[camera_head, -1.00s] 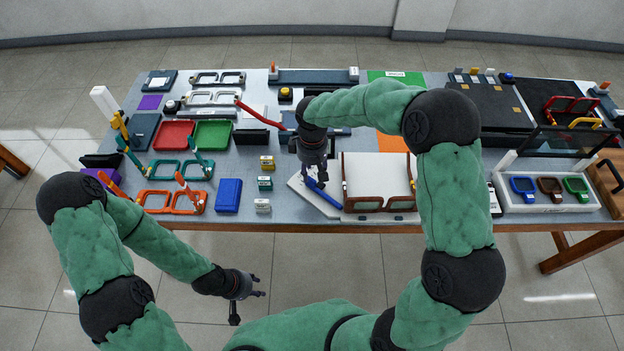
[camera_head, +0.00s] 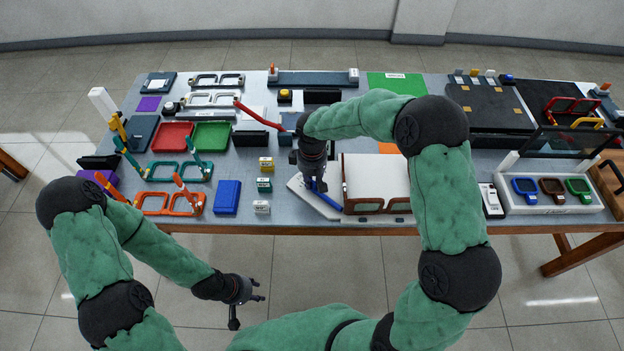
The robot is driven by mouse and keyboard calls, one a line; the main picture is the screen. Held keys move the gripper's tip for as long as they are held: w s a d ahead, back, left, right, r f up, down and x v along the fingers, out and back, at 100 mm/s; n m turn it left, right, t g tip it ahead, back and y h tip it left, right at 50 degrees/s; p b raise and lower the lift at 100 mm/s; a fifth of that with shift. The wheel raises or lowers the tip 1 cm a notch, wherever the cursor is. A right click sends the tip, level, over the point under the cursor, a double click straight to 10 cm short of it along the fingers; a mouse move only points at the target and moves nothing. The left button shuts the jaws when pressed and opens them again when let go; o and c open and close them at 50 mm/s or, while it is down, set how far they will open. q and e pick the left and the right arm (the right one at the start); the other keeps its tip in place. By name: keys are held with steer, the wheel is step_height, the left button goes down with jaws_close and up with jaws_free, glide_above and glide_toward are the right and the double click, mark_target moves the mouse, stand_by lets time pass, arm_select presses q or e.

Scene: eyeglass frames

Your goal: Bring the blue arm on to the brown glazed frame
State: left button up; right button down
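The blue arm (camera_head: 328,201) is a thin blue bar lying slanted on a pale plate (camera_head: 306,197) at the table's front edge. Just to its right, the brown glazed frame (camera_head: 371,207) faces forward along the front edge, with a cream block (camera_head: 378,175) behind it. Its right end is hidden by my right arm. My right gripper (camera_head: 316,187) points down over the far end of the blue arm; whether its fingers grip it is not clear. My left gripper (camera_head: 259,291) is open and empty, low in front of the table.
A blue block (camera_head: 227,197), orange frame (camera_head: 170,204) and small labelled blocks (camera_head: 265,185) lie left of the pale plate. Right of the frame are a white device (camera_head: 490,200) and a white tray (camera_head: 550,209) with small coloured frames.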

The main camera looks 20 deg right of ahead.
steer(key=shift+w+d+m, duration=0.2)
steer(key=shift+d+m, duration=0.25)
steer(key=shift+m, duration=0.05)
steer(key=shift+w+d+m, duration=0.2)
steer(key=shift+d+m, duration=0.25)
steer(key=shift+m, duration=0.05)
steer(key=shift+w+d+m+p, duration=0.15)
steer(key=shift+d+m+p, duration=0.05)
steer(key=shift+d+m, duration=0.4)
steer(key=shift+w+d+m+p, duration=0.15)
steer(key=shift+d+m, duration=0.35)
steer(key=shift+m, duration=0.1)
steer(key=shift+d+m, duration=1.85)
steer(key=shift+m, duration=0.15)
steer(key=c, duration=1.1)
jaws_free()
steer(key=shift+c, duration=0.2)
steer(key=shift+r, duration=0.1)
